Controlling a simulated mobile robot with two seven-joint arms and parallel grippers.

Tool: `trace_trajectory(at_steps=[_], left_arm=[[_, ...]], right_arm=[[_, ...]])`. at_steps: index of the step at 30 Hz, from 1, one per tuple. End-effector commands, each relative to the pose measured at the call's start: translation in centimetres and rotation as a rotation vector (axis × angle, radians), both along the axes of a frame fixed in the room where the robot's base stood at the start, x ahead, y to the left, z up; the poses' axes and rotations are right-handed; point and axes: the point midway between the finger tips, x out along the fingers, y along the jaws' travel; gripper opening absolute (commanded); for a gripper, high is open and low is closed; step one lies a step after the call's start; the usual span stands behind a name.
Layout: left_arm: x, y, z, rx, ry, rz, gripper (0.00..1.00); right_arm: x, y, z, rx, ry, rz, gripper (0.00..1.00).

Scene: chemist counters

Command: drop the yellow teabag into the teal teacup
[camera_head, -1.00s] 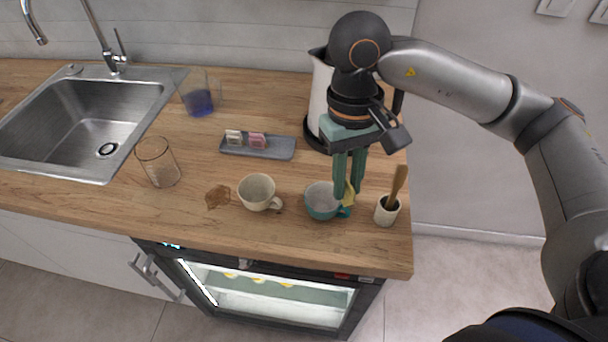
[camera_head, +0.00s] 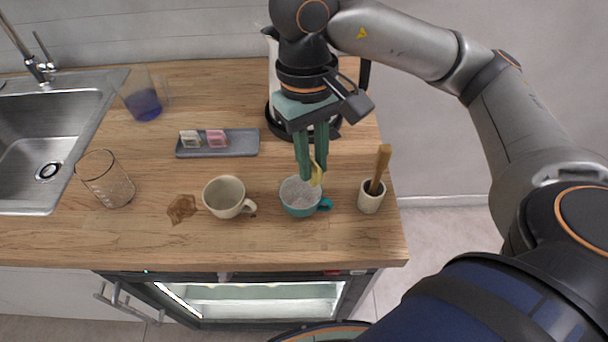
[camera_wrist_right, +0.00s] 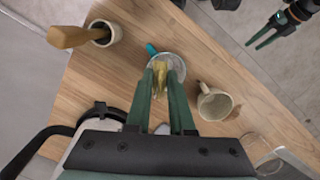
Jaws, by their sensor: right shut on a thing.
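The yellow teabag (camera_head: 317,174) is between the fingers of my right gripper (camera_head: 310,176). It hangs over the right, rear part of the teal teacup (camera_head: 299,209). The cup stands upright on the wooden counter, its handle to the right. In the right wrist view the right gripper (camera_wrist_right: 160,70) is shut on the teabag (camera_wrist_right: 159,80), with the cup's pale inside (camera_wrist_right: 178,66) behind it. My left gripper (camera_wrist_right: 268,33) shows only in the wrist view, far off beyond the counter edge, its fingers apart and empty.
A cream cup (camera_head: 226,206) stands left of the teal cup, with a brown stain (camera_head: 181,209) beside it. A mortar with a wooden pestle (camera_head: 371,198) is close on the right. Behind are a kettle (camera_head: 274,82) and a grey tray (camera_head: 241,143) with teabags.

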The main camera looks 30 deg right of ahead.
Motion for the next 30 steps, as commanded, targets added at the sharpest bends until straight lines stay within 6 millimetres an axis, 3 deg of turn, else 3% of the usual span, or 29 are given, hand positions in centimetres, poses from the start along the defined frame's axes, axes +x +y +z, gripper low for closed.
trace_trajectory(at_steps=[8,9,18,30], left_arm=[[0.21,-0.01,-0.14,0.0,-0.004,0.0,0.5],[0.22,-0.01,-0.13,0.0,-0.004,0.0,0.5],[0.25,-0.02,-0.12,0.0,-0.005,0.0,0.5],[0.27,-0.02,0.14,-0.001,-0.006,0.0,0.5]], right_arm=[[0.0,0.02,-0.34,0.0,0.0,0.001,0.0],[0.0,0.02,-0.34,0.0,0.0,0.001,0.22],[0.01,0.01,-0.34,0.0,0.0,0.0,0.56],[0.17,0.0,0.52,0.0,-0.002,-0.001,0.56]])
